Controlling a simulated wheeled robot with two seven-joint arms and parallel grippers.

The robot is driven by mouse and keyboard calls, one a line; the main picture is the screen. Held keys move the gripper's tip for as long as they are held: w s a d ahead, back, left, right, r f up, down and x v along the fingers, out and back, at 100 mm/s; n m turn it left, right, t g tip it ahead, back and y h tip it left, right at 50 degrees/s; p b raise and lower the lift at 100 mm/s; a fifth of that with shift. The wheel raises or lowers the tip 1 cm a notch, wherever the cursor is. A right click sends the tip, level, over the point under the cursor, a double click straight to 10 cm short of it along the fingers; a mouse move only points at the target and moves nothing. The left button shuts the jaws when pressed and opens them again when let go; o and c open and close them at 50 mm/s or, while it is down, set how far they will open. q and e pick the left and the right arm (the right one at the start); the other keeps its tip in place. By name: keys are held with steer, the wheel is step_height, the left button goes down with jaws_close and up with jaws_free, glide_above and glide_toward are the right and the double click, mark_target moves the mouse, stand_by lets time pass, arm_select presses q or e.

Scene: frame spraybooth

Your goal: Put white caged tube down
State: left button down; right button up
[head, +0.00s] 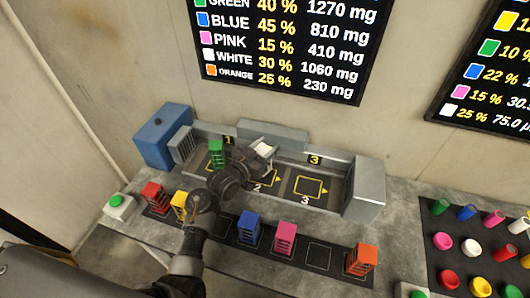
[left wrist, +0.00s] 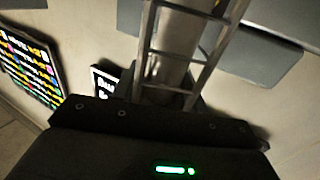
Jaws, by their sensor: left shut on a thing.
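The white caged tube (head: 263,148) is in my left gripper (head: 260,154), above or just behind station spot 2 (head: 261,180). It appears tilted; its lower part is hidden by the gripper. In the left wrist view, a pale ladder-like cage (left wrist: 178,50) rises from the dark gripper body. I cannot tell whether the tube touches the station. The green caged tube (head: 216,153) stands at spot 1. Spot 3 (head: 309,187) is empty. My right gripper is not in view.
Red (head: 156,197), yellow (head: 180,205), blue (head: 249,227), pink (head: 285,237) and orange (head: 361,260) caged tubes stand in the front row. A blue box (head: 161,137) is at the station's left. A black board with coloured caps (head: 471,247) lies right.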

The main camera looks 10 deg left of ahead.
arm_select(q)
steer(key=shift+w+f, duration=0.15)
step_height(320, 180, down, 2)
steer(key=shift+p, duration=0.65)
steer(key=shift+a+f, duration=0.1)
steer(key=shift+f, duration=0.45)
steer(key=shift+f, duration=0.1)
steer(key=shift+f, duration=0.15)
steer(key=c, duration=0.8)
jaws_free()
steer(key=shift+o, duration=0.2)
